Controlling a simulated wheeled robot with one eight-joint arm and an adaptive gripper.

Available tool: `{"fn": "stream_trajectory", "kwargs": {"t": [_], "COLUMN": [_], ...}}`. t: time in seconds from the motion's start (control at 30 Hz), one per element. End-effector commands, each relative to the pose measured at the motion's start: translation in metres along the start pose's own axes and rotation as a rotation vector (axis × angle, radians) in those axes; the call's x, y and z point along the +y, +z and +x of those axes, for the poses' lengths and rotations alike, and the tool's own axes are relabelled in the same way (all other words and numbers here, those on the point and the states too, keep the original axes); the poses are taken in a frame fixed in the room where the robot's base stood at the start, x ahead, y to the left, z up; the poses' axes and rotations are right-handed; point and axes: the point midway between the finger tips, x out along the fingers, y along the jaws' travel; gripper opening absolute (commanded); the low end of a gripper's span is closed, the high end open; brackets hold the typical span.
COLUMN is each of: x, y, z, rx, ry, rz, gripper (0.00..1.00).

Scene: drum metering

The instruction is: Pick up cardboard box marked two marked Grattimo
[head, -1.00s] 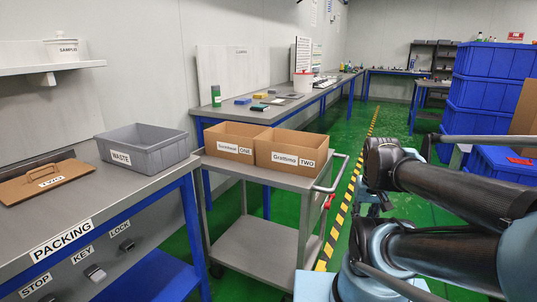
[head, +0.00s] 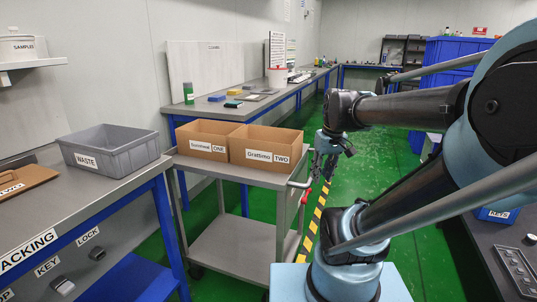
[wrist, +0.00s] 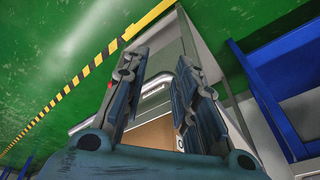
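The open-topped cardboard box labelled Grattimo TWO (head: 255,144) stands upright on the top shelf of a grey cart, right of a similar box labelled ONE (head: 200,134). My gripper (head: 328,165) hangs to the right of box TWO, past the cart's handle, apart from it. In the wrist view my gripper (wrist: 162,62) has its two fingers spread, with nothing held between them. Part of a brown cardboard box (wrist: 152,134) shows beyond the fingers; its label is mostly hidden, so I cannot tell which box it is.
The grey cart (head: 232,248) has a handle on its right. The packing bench (head: 120,195) with a grey WASTE bin (head: 125,158) is at the left. A back bench (head: 262,108) carries a green bottle (head: 188,93). Green floor is free right of the yellow-black stripe (head: 312,222).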

Motion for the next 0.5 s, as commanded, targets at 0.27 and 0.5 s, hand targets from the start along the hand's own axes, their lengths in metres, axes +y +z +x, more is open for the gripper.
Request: {"fn": "stream_trajectory", "kwargs": {"t": [0.27,0.5], "x": [0.0,-0.002], "y": [-0.101,-0.188], "z": [-0.044,-0.066], "rx": [0.025,0.061], "ry": [-0.077,-0.14], "rz": [-0.253,-0.469], "gripper": [0.27,0.27]}}
